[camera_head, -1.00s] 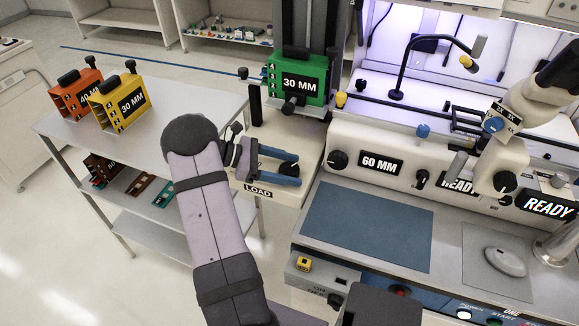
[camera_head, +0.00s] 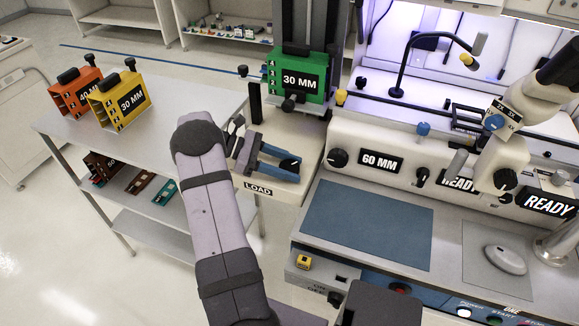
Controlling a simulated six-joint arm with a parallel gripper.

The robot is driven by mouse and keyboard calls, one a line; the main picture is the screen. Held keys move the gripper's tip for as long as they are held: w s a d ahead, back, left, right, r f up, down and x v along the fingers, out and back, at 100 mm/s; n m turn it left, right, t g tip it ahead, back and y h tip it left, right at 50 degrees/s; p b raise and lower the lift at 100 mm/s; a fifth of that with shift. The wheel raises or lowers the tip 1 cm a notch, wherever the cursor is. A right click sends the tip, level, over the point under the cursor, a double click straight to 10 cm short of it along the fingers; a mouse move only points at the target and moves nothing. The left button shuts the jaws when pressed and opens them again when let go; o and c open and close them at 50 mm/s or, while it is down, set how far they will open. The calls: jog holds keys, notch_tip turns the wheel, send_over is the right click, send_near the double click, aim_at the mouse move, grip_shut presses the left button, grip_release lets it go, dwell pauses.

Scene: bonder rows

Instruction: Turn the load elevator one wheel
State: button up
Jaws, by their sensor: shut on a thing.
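My gripper (camera_head: 290,168), with two blue fingers, is at the front of the white load elevator block, just above the LOAD label (camera_head: 258,189). The fingers point right and are shut on a dark round part (camera_head: 289,163), which I take for the load elevator one wheel. Most of the wheel is hidden by the fingers. The green 30 MM magazine (camera_head: 299,75) stands upright on the load elevator (camera_head: 308,129), behind and above my gripper.
An orange 40 MM magazine (camera_head: 73,93) and a yellow 30 MM magazine (camera_head: 121,102) stand on the grey cart (camera_head: 180,110) at left. The bonder panel with a 60 MM display (camera_head: 380,163) lies to the right. A blue mat (camera_head: 366,224) is in front of it.

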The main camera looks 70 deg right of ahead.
aim_at(289, 165)
jog(key=shift+d+m+y+b, duration=0.1)
jog(key=shift+m+y+b, duration=0.35)
jog(key=shift+m+y, duration=1)
jog(key=shift+r+y, duration=0.1)
jog(key=shift+y, duration=0.15)
jog(key=o, duration=1.1)
jog(key=shift+c, duration=0.2)
jog(key=shift+r, duration=0.1)
notch_tip(289, 165, up, 10)
jog(key=shift+f+b, duration=0.1)
jog(key=shift+b, duration=0.5)
